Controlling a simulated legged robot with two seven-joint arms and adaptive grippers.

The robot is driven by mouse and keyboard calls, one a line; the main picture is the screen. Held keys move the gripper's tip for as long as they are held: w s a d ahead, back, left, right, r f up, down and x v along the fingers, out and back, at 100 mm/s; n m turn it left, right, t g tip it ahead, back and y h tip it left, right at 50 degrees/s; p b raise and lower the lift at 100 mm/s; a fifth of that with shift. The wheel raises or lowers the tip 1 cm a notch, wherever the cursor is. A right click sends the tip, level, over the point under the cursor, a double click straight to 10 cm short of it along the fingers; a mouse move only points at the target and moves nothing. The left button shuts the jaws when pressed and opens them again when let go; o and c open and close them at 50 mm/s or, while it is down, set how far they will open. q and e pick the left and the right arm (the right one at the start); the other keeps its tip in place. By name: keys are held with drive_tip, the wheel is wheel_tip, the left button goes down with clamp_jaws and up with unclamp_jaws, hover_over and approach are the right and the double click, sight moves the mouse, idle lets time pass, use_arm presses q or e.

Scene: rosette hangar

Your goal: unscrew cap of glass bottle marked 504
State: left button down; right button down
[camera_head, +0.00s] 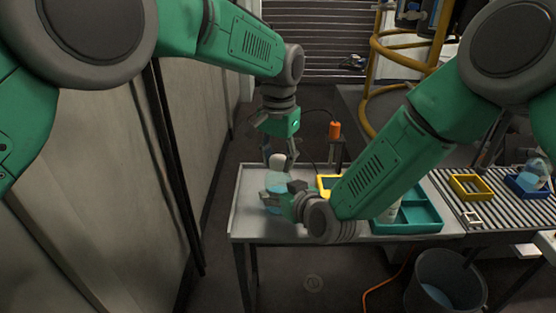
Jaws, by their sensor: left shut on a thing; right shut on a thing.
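A glass bottle (273,200) with blue contents stands on the left part of the metal table (246,212). Its pale cap (277,161) is at the top. My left gripper (276,153) reaches down from above and is shut on the cap. My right gripper (280,194) comes in from the right, low over the table, and is shut around the bottle's body. The marking on the bottle is too small to read. The fingers and wrist of my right arm hide part of the bottle.
A teal tray (420,213) holds a pale bottle (391,209), partly behind my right arm. A yellow frame (325,183) lies behind my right wrist. A grey bin (446,284) stands below.

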use_arm(q)
drive_tip(key=c, duration=1.1)
unclamp_jaws()
drive_tip(key=shift+r, duration=0.15)
wheel_tip(320, 180, up, 4)
drive_tip(key=shift+r, duration=0.15)
drive_tip(key=shift+c, duration=0.3)
drive_tip(key=m, duration=0.2)
drive_tip(key=r+m, duration=0.1)
drive_tip(key=m, duration=0.2)
drive_tip(key=shift+s+d+r, duration=0.1)
drive_tip(key=shift+d, duration=0.05)
drive_tip(key=m, duration=0.2)
drive_tip(key=r+m, duration=0.1)
drive_tip(key=m, duration=0.1)
drive_tip(key=r+m, duration=0.1)
drive_tip(key=m, duration=0.1)
drive_tip(key=shift+w+m, duration=0.2)
drive_tip(key=shift+m, duration=0.2)
drive_tip(key=shift+a+f, duration=0.2)
drive_tip(key=shift+f, duration=3.7)
